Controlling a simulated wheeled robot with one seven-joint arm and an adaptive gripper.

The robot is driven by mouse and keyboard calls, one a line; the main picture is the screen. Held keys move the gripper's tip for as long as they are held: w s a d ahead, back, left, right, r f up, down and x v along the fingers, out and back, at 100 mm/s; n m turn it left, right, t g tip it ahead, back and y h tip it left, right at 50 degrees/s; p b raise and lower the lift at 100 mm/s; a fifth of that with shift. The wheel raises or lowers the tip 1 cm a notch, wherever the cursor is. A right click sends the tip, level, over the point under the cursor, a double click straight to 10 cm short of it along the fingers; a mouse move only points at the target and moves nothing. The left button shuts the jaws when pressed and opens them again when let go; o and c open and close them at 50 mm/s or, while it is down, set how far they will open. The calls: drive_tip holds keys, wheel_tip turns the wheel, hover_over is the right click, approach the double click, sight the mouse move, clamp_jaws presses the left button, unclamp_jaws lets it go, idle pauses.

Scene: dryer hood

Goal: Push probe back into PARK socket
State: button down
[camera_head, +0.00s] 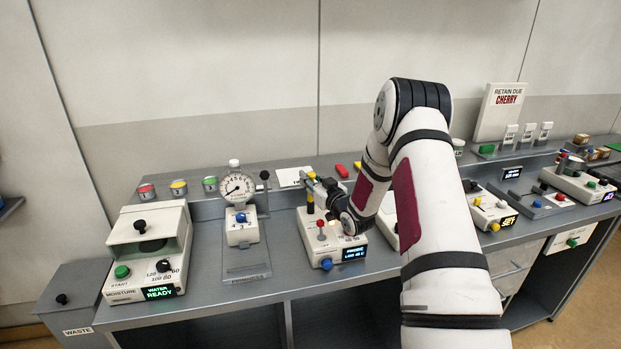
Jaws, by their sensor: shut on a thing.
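The probe (310,196), a thin upright stick with yellow and black bands, stands at the back left of a white box. The box (309,246) has a red-tipped lever, a blue button and a lit display that begins with "PROBE". My gripper (313,184) reaches in from the right and is shut on the upper part of the probe. The probe's lower end is at the box top. The PARK socket and its label cannot be made out, so I cannot tell how deep the probe sits.
A dial gauge (238,187) on a stand is left of the box. My arm hides part of the bench to the right. More units (487,211) stand there.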

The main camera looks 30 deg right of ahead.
drive_tip(key=c, duration=1.3)
unclamp_jaws()
drive_tip(key=shift+f, duration=0.1)
drive_tip(key=s, duration=1.2)
drive_tip(key=shift+a, duration=0.1)
